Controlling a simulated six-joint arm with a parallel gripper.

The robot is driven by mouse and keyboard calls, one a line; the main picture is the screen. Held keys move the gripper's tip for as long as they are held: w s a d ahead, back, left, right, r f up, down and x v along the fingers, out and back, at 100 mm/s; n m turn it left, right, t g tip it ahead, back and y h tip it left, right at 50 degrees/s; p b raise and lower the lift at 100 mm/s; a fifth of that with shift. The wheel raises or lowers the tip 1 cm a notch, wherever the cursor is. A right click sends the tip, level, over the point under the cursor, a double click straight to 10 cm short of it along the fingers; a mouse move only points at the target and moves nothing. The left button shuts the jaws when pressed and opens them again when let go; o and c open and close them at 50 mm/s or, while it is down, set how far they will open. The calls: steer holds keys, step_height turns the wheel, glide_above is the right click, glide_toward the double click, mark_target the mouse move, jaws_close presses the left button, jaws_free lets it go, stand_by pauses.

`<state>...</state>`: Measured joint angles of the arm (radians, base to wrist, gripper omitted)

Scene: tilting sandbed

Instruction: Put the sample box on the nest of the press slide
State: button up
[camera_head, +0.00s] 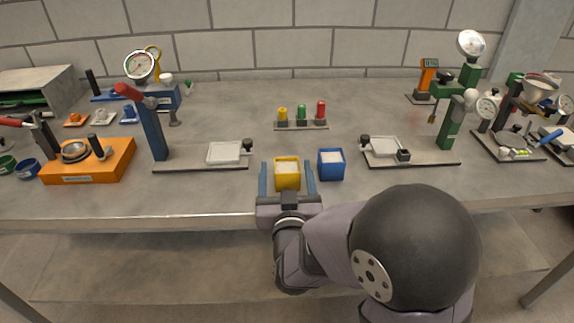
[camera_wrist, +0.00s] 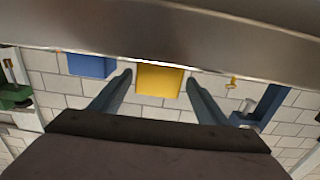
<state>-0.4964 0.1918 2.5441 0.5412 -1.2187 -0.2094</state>
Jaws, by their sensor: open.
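A yellow box (camera_head: 287,180) with pale filling stands near the front edge of the bench. A blue box (camera_head: 331,165) with similar filling stands just right of it; which is the sample box cannot be told. My gripper (camera_head: 287,164) is open, its fingers on either side of the yellow box with gaps showing. In the wrist view the yellow box (camera_wrist: 160,80) is between the fingertips and the blue box (camera_wrist: 90,66) is at the left. A blue press (camera_head: 155,125) has a white slide nest (camera_head: 226,153) at left; a green press (camera_head: 449,125) has another nest (camera_head: 386,147) at right.
An orange base with a bowl (camera_head: 88,160) stands left of the blue press. A rack with yellow, green and red pieces (camera_head: 301,123) stands behind the boxes. Gauges and a balance (camera_head: 512,140) stand at the right. The bench middle is mostly clear.

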steer(key=shift+w+p, duration=0.1)
steer(key=shift+p, duration=0.45)
steer(key=shift+w, duration=0.1)
steer(key=shift+w+d+p, duration=0.2)
steer(key=shift+w+p, duration=0.1)
steer(key=shift+w, duration=2.25)
steer(key=shift+r, duration=0.1)
steer(key=c, duration=1.4)
step_height(320, 180, up, 10)
steer(key=shift+r+p, duration=0.1)
steer(key=shift+p, duration=0.35)
step_height(320, 180, up, 13)
steer(key=p, duration=1.3)
glide_above(286, 160)
steer(key=w, duration=0.1)
steer(key=shift+w, duration=0.15)
